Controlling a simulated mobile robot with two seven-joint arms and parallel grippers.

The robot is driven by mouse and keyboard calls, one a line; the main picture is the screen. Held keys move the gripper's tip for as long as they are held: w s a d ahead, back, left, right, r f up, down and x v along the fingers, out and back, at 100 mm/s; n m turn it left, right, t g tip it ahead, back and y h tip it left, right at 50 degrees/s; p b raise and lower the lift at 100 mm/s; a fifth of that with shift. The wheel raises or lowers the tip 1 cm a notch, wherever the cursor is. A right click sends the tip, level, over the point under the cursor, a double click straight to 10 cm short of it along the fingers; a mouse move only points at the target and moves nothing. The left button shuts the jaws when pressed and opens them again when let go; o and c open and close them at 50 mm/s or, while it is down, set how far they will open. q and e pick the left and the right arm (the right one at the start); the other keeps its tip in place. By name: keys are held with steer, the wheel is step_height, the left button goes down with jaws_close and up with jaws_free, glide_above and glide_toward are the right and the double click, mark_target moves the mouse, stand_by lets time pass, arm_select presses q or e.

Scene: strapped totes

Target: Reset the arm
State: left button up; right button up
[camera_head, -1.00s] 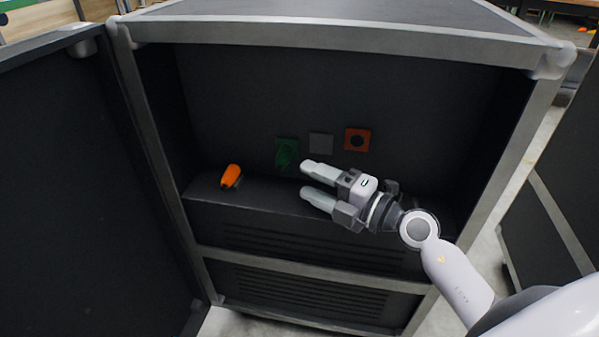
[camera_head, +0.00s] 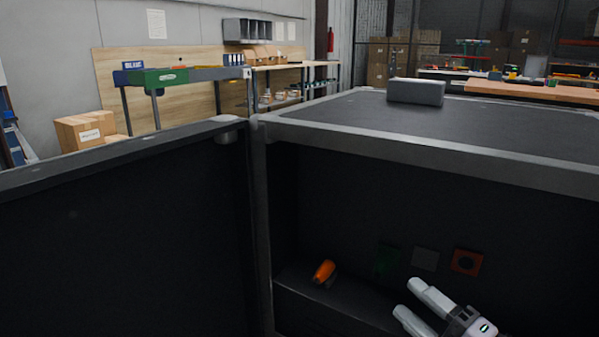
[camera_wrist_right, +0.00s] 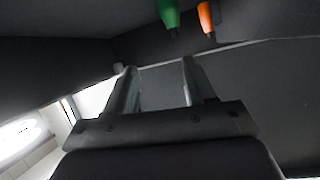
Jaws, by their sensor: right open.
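My right gripper (camera_head: 406,297) is at the lower right of the head view, in front of the dark cabinet's open interior. Its two pale fingers are apart with nothing between them. In the right wrist view the same gripper (camera_wrist_right: 158,78) shows two separated fingers and an empty gap. An orange object (camera_head: 324,271) rests on the ledge inside the cabinet, left of the fingers. Green (camera_head: 387,258), grey (camera_head: 425,259) and orange-red (camera_head: 467,262) squares are on the back wall beyond the gripper. Most of my right arm is cut off below. My left gripper is not in view.
The cabinet's frame (camera_head: 400,152) and its open door (camera_head: 120,230) bound the space on the top and left. A grey box (camera_head: 416,91) sits on the cabinet's top. Workbenches and cardboard boxes (camera_head: 85,130) stand farther back.

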steer(key=s+a+f+m+g+h, duration=0.2)
steer(key=s+a+f+m, duration=0.35)
steer(key=m, duration=0.45)
steer(key=s+a+f+m+g+h, duration=0.2)
steer(key=s+a+f+m+g, duration=0.15)
steer(key=s+f+m, duration=0.5)
arm_select(q)
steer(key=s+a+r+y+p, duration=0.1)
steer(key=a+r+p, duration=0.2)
steer(key=p, duration=0.7)
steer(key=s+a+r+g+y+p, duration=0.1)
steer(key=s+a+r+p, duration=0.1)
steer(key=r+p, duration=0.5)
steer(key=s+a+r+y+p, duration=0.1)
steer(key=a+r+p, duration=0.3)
steer(key=p, duration=0.8)
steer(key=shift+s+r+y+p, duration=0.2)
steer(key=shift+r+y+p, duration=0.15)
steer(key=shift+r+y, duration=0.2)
arm_select(e)
steer(key=s+d+r+m+h, duration=0.1)
steer(key=d+r, duration=0.3)
steer(key=r, duration=0.4)
steer(key=s+d+r+h, duration=0.2)
steer(key=d+r+h, duration=0.1)
steer(key=r, duration=0.5)
steer(key=shift+d+r+m+g, duration=0.15)
steer(key=shift+d+m+g, duration=0.2)
steer(key=shift+d, duration=0.55)
